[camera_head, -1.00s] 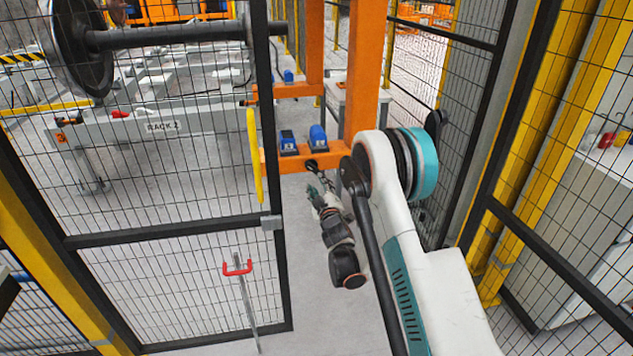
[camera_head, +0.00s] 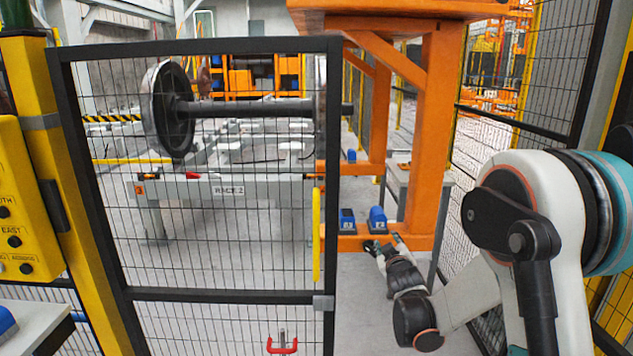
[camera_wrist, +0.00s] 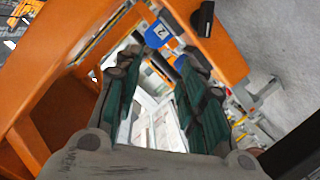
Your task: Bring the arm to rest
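My arm shows at the right of the head view, with my gripper (camera_head: 380,246) low and in front of the orange gantry frame (camera_head: 425,150). In the wrist view my gripper (camera_wrist: 158,72) has its two green-padded fingers apart, with nothing seen between them. In the head view its fingertips appear close to the orange crossbar with two blue units, a left one (camera_head: 347,221) and a right one (camera_head: 378,219). A blue unit marked 2 (camera_wrist: 157,34) shows just beyond the fingers in the wrist view. I cannot tell whether the fingers touch anything.
A yellow control box (camera_head: 22,205) is at far left. Mesh fencing stands close to my arm at right.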

